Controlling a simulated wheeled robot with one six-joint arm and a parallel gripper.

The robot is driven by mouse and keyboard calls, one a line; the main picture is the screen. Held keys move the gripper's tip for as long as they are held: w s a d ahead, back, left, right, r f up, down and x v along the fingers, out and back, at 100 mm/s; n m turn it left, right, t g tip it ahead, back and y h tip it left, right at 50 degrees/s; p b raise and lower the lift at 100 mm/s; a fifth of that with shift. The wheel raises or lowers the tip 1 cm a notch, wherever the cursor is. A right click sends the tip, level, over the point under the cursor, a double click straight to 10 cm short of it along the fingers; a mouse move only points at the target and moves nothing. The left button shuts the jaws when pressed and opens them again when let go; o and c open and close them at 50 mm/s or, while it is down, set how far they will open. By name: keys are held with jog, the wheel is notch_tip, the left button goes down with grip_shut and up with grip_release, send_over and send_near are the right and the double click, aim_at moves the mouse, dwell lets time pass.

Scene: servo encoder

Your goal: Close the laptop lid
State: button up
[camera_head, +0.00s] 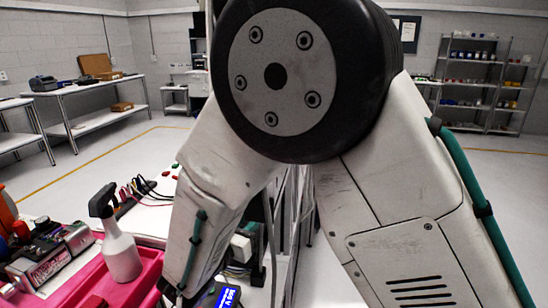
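I cannot make out a laptop or its lid in this view. My arm fills the middle and right of the picture and hides much of the bench behind it. My forearm points down to the lower left, and its end runs out at the bottom edge. My gripper's fingers do not show. A small device with a lit blue display (228,296) is partly visible at the bottom edge, just right of my forearm; I cannot tell what it is.
A white spray bottle (121,250) stands by a pink tray (148,270) at lower left. Cables (143,188) lie on the white bench. Side tables (95,88) and shelves (485,80) stand far off, with open floor between.

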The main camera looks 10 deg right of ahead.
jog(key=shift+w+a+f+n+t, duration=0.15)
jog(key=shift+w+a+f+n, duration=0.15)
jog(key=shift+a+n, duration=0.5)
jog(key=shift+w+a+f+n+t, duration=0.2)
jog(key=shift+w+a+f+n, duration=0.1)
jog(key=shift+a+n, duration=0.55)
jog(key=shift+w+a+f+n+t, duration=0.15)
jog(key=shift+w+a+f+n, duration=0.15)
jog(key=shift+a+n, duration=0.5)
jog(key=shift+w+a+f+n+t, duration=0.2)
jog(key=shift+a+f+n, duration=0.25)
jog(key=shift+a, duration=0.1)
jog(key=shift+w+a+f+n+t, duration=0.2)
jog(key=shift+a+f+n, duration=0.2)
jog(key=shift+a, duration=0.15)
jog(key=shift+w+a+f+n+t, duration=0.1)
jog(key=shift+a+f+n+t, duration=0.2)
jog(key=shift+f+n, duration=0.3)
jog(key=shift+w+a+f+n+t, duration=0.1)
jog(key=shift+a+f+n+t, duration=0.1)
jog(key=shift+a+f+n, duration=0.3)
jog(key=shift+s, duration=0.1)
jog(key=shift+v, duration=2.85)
